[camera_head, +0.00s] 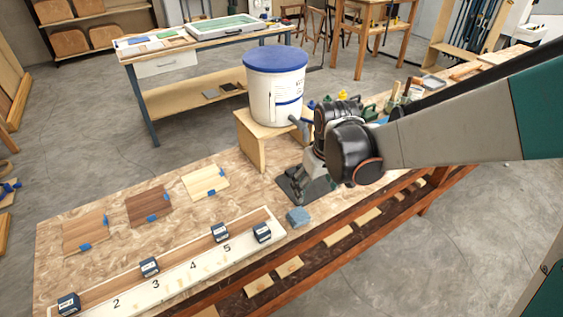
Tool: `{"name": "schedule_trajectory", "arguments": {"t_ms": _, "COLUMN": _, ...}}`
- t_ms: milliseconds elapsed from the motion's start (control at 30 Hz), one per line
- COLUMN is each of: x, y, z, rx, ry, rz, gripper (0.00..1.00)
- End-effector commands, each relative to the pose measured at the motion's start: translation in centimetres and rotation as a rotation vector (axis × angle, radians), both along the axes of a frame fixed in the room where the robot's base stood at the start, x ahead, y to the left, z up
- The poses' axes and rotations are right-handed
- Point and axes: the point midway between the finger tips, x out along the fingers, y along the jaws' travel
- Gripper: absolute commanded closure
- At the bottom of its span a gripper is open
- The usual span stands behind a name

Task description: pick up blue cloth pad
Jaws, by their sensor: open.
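The blue cloth pad (298,216) is a small blue block-like pad on the chipboard worktop, close to its front edge, just right of the numbered white board's end. My gripper (296,193) hangs above a dark mat, a little behind the pad in the picture. It is open, with nothing seen between its fingers. It appears apart from the pad. My arm comes in from the right, and its black wrist hides part of the bench behind it.
A white bucket with a blue lid (275,88) stands on a wooden stand (252,140) behind my gripper. The numbered white board (190,277) carries several dark blue-labelled blocks. Wood samples (148,205) lie at left. Bottles and tools crowd the bench behind my wrist.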

Motion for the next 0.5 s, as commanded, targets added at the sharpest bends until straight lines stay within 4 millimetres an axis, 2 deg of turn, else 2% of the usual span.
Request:
{"name": "schedule_trajectory", "arguments": {"t_ms": 233, "x": 0.3, "y": 2.4, "z": -1.8, "rx": -0.003, "ry": 0.05, "rz": 0.064, "gripper": 0.25}}
{"name": "schedule_trajectory", "arguments": {"t_ms": 367, "x": 0.3, "y": 3.0, "z": -2.6, "rx": -0.004, "ry": 0.066, "rz": 0.081, "gripper": 0.25}}
{"name": "schedule_trajectory", "arguments": {"t_ms": 500, "x": 0.5, "y": 3.2, "z": -4.4, "rx": -0.004, "ry": 0.068, "rz": 0.085, "gripper": 0.25}}
